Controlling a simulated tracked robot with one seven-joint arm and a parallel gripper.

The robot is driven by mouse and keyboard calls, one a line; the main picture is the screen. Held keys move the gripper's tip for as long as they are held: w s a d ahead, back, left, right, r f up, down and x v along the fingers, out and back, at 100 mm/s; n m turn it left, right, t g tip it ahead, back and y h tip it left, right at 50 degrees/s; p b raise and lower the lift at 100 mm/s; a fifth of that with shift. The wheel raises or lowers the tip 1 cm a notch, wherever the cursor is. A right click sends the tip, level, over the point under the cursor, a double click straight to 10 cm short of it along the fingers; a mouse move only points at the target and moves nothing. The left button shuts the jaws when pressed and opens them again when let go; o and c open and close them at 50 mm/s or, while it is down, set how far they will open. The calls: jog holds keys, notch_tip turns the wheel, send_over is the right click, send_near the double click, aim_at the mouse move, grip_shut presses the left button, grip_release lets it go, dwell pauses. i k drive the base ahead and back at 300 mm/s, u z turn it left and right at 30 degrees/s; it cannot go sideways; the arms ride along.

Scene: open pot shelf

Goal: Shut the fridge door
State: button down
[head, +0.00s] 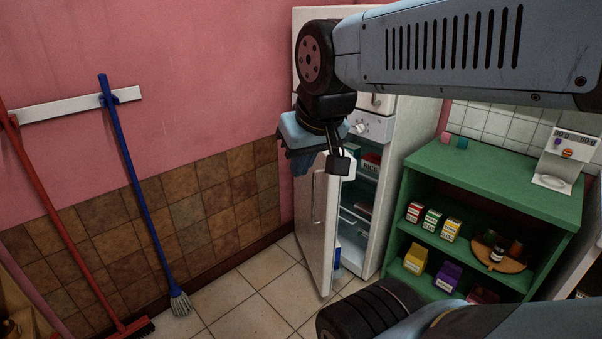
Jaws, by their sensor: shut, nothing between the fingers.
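The white fridge (407,133) stands in the middle of the head view, against the pink wall. Its lower door (318,228) stands open toward me, hinged on the left, with a handle on its outer face. Shelves with a few packages show inside through the gap. My gripper (340,163) is shut and empty. In the picture it overlaps the top of the open door; I cannot tell whether it touches it. My arm and wrist hide part of the fridge's upper section.
A green open shelf (492,186) with boxes and a wooden tray stands right of the fridge. A white scale (553,181) sits on top. Tiled floor (236,285) is clear before the door.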

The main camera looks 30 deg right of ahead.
aim_at(317, 193)
jog(key=z, duration=0.1)
jog(key=i, duration=0.45)
jog(key=z, duration=0.4)
jog(key=k, duration=0.4)
jog(key=z, duration=0.35)
jog(key=i, duration=0.4)
jog(key=u, duration=0.15)
